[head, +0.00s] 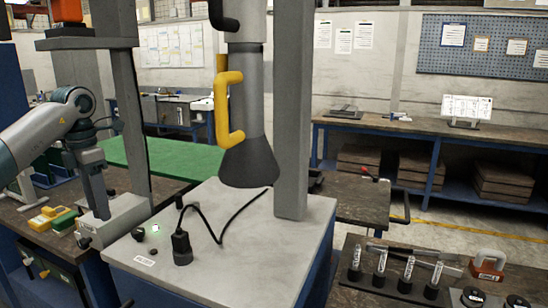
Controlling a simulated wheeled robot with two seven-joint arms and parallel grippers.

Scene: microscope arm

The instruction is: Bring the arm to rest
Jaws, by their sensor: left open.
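The arm (244,110) hangs as a grey vertical tube over a light grey bench top. A yellow handle (222,105) is on its left side, and a dark flared hood (250,164) forms its lower end. A black handle sits higher up, cut by the top edge. My left gripper (99,206) comes in from the left, pointing down near the left edge of the bench top. It is open, well left of and below the yellow handle, and touches no part of the arm. My right gripper is not in view.
A grey post (293,110) stands close right of the hood; another stands left. A black device with a cable (182,246) is on the bench top (235,270). Vials (380,266) and an orange-handled item (489,264) are at lower right. A green surface lies behind.

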